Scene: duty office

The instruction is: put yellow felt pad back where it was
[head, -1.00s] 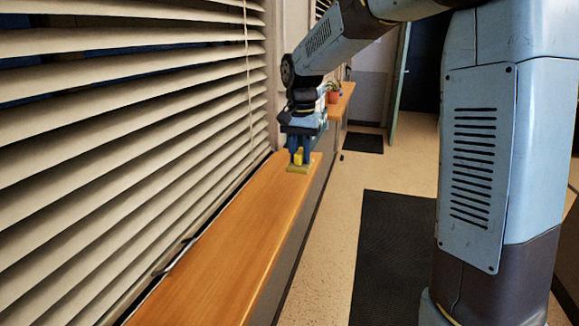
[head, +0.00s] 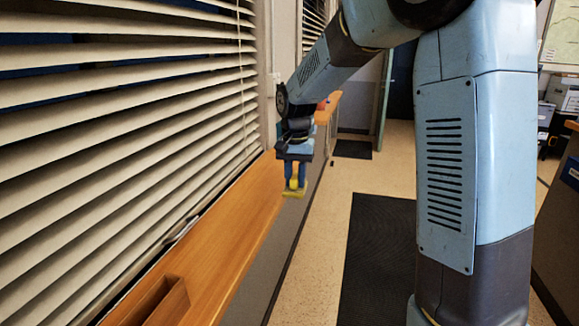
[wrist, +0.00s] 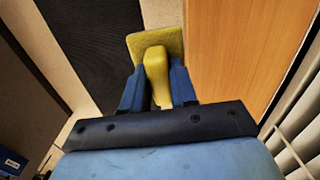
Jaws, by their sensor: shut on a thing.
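The yellow felt pad (head: 293,193) has a flat yellow base with an upright yellow block as its handle. My gripper (head: 295,180) is shut on that handle, one blue finger on each side, pointing down. In the head view the pad hangs at the right edge of the wooden window sill (head: 235,210). In the wrist view the pad (wrist: 157,65) sits between the fingertips (wrist: 157,85), with its base beyond them. The sill (wrist: 235,45) lies to its right there, and floor and dark mat to its left. I cannot tell the pad's exact height.
A wooden open-topped box or tray (head: 160,305) stands on the near end of the sill. The slatted blinds (head: 120,120) border the sill on the left. A dark mat (head: 375,250) lies on the floor to the right. The middle of the sill is bare.

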